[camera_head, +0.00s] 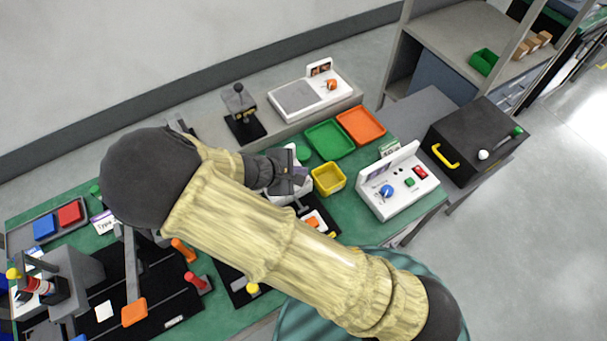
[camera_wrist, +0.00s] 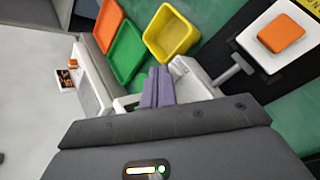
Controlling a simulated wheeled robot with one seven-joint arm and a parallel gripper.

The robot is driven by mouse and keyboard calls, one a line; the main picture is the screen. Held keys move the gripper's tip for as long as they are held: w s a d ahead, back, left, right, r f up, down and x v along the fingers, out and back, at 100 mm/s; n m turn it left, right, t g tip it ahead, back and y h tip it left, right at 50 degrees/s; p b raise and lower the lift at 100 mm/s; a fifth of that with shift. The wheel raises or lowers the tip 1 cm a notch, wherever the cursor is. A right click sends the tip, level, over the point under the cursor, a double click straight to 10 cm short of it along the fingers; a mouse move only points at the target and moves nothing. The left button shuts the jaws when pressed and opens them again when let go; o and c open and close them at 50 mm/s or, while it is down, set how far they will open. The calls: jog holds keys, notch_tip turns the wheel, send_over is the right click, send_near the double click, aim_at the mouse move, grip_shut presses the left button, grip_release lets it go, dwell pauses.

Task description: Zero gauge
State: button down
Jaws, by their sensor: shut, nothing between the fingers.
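My gripper (camera_head: 296,178) is over the green bench beside a yellow bin, its fingers shut and empty. In the wrist view the purple-grey fingers (camera_wrist: 157,86) stand together in front of a white device (camera_wrist: 192,80). The gripper and fingers hide much of this device, and I cannot tell whether they touch it. A grey T-shaped handle (camera_wrist: 234,70) is to the right of the fingers. No gauge dial is clearly readable. A white unit with a grey plate (camera_head: 293,96) and an orange knob (camera_head: 332,84) stands behind; a white console (camera_head: 396,186) has a blue knob (camera_head: 386,191).
Green tray (camera_head: 326,139), orange tray (camera_head: 361,125) and yellow bin (camera_head: 328,179) sit close to the gripper. A black stand (camera_head: 243,123) is behind. An orange square button (camera_wrist: 281,34) is on a white plate. A black box (camera_head: 478,140) with a yellow handle is at right.

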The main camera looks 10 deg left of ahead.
jog(key=shift+f, duration=0.3)
dwell(0.5)
jog(key=shift+r+p, duration=0.65)
jog(key=shift+r, duration=0.3)
jog(key=shift+r+p, duration=2.15)
jog(key=shift+r, duration=0.4)
